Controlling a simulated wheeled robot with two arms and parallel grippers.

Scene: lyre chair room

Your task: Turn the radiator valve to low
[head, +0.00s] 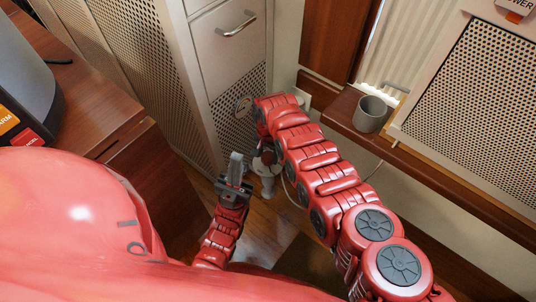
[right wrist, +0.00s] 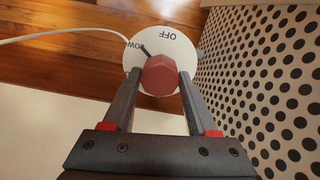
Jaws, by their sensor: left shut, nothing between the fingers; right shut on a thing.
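The radiator valve has a red knob (right wrist: 160,76) on a white round dial (right wrist: 187,48) in the right wrist view. OFF reads upside down at the dial's top; a partly visible label ending in "OW" is at its upper left. The black pointer (right wrist: 146,50) slants up-left, its tip close to that label. My right gripper (right wrist: 158,84) is shut on the knob, one finger on each side. In the head view the white valve body (head: 267,170) stands low near the floor, partly hidden by my right arm. My left gripper (head: 236,160) is shut and empty, just left of the valve.
A perforated cabinet (head: 232,75) stands behind the valve. A wooden ledge with a grey cup (head: 371,114) is on the right, beside a perforated radiator cover (head: 480,100). A wooden desk (head: 95,100) is on the left. A white cable (right wrist: 60,33) runs to the dial.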

